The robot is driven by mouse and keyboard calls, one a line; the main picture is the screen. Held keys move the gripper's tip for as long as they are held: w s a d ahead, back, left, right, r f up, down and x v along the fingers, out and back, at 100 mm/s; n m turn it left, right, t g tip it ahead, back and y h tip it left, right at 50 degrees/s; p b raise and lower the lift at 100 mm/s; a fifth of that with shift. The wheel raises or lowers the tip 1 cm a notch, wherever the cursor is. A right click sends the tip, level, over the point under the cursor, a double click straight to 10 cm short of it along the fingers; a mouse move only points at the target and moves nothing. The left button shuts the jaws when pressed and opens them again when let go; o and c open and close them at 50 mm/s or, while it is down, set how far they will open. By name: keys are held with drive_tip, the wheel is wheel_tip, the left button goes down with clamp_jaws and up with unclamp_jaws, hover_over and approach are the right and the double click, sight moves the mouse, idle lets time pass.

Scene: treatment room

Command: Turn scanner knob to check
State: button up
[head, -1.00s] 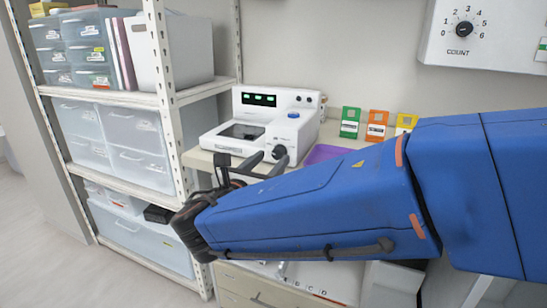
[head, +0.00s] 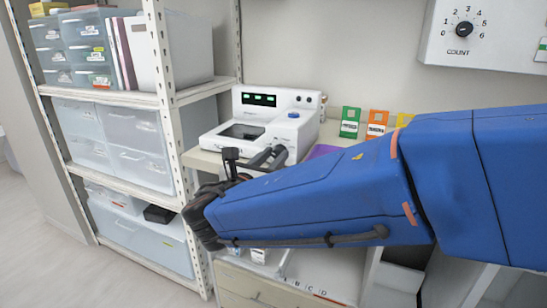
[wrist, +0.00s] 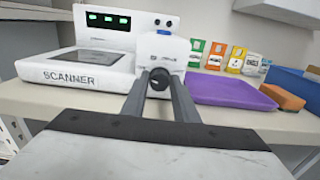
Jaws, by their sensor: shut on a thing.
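The scanner (head: 302,128) is a white device at the back of the counter, with a lit green display, a dark window and a blue button. It is labelled SCANNER in the wrist view (wrist: 60,77). Its dark knob (wrist: 158,79) sits on the front face at the right, between my two fingers. My gripper (head: 273,157) is shut on the knob from the front; it also shows in the wrist view (wrist: 159,84). In the head view the fingers cover most of the knob. Its pointer direction is too small to tell.
Green, orange and yellow packets (head: 350,122) stand behind. A shelf rack (head: 160,100) with bins stands close on the left. A COUNT dial panel (head: 500,40) hangs on the wall.

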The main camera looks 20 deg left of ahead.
drive_tip(key=shift+m, duration=0.3)
drive_tip(key=m, duration=0.3)
drive_tip(key=shift+d+m, duration=0.1)
drive_tip(key=shift+m, duration=0.2)
drive_tip(key=m, duration=0.4)
drive_tip(key=shift+f+m, duration=0.15)
drive_tip(key=shift+m, duration=0.15)
drive_tip(key=m, duration=0.4)
drive_tip(key=shift+d, duration=0.1)
drive_tip(key=m, duration=0.4)
drive_tip(key=shift+f+m, duration=0.15)
drive_tip(key=shift+m, duration=0.15)
drive_tip(key=o, duration=1)
drive_tip(key=shift+s, duration=0.2)
